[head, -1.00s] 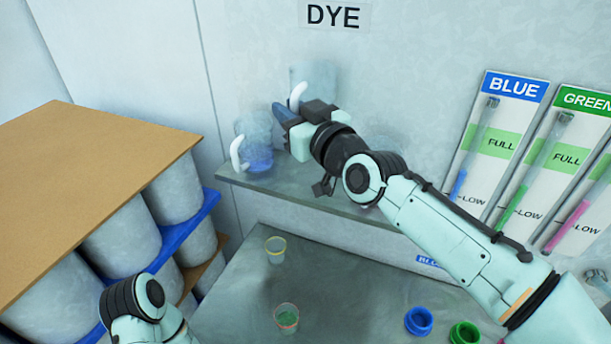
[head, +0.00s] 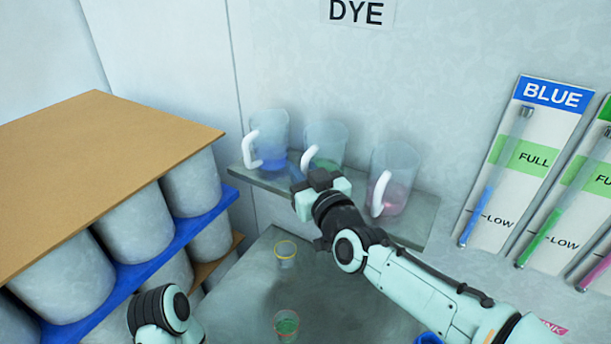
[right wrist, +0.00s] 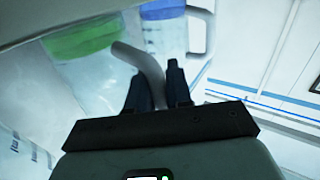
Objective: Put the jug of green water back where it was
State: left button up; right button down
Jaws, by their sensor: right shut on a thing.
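The jug of green water (head: 328,138) is a clear jug with a white handle and green liquid low inside. It is upright at the wall shelf (head: 418,222), between the blue-water jug (head: 270,133) and the pink-water jug (head: 399,165). My right gripper (head: 303,178) is shut on its handle. In the right wrist view, the fingers (right wrist: 158,85) are on either side of the handle (right wrist: 141,60), and green liquid (right wrist: 80,37) shows beyond. My gripper hides part of the jug's base, so I cannot tell whether it touches the shelf. My left gripper is out of view.
Two cups, one empty (head: 286,254) and one with green liquid (head: 288,325), stand on the grey surface below the shelf. A brown-topped rack (head: 90,165) with white drums is at left. Dye gauges (head: 525,155) are on the wall at right.

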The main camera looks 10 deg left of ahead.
jog(key=shift+s+d+f, duration=0.1)
jog(key=shift+f, duration=0.15)
jog(key=shift+r, duration=0.1)
jog(key=shift+f, duration=0.2)
jog(key=c, duration=1.1)
grip_release()
jog(key=shift+o, duration=0.3)
jog(key=shift+r, duration=0.1)
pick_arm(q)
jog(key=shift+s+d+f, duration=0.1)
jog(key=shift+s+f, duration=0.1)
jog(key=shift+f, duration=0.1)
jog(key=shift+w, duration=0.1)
